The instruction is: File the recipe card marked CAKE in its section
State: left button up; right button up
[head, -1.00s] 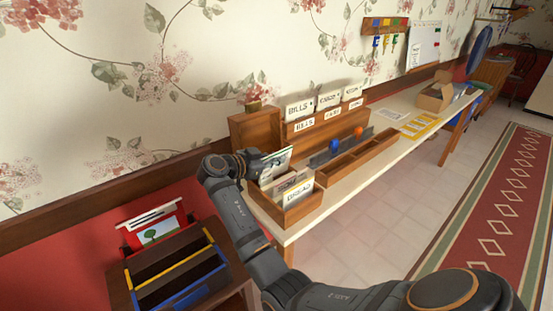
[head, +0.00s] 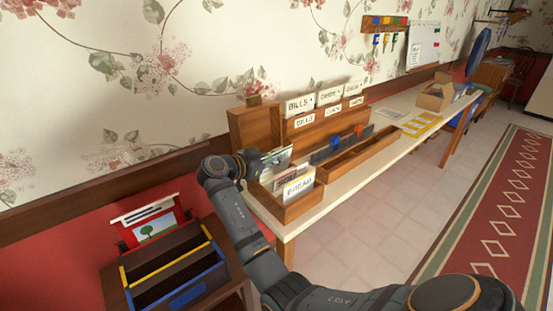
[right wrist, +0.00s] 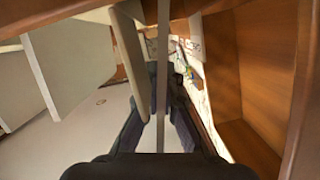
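The wooden recipe box (head: 302,208) stands on the near end of the long table. Its front divider (head: 298,187) reads BREAD, and other dividers behind it are hard to read. My right gripper (head: 256,164) is at the back left of the box. It appears shut on a pale recipe card (head: 277,158) with a picture, upright above the rear of the box. In the right wrist view this card (right wrist: 163,50) shows as a thin edge between the fingers (right wrist: 164,95). I cannot read its marking. My left gripper is not in view.
A wooden letter sorter (head: 330,122) with labelled cards stands behind, beside the wall. A long wooden tray (head: 360,152) lies to the right. A blue and yellow wooden rack (head: 170,270) stands low at left. Yellow sheets (head: 422,124) lie farther along the table.

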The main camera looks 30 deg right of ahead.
jog(key=o, duration=0.3)
jog(key=f, duration=0.2)
jog(key=shift+s+a+f, duration=0.2)
jog(key=shift+a+f, duration=0.05)
jog(key=shift+f, duration=0.1)
jog(key=shift+o, duration=0.4)
notch_tip(320, 180, up, 12)
jog(key=shift+w+d+f, duration=0.1)
jog(key=shift+d, duration=0.05)
jog(key=shift+w+d+r, duration=0.1)
jog(key=shift+w+r, duration=0.05)
jog(key=shift+r, duration=0.2)
jog(key=shift+r, duration=0.1)
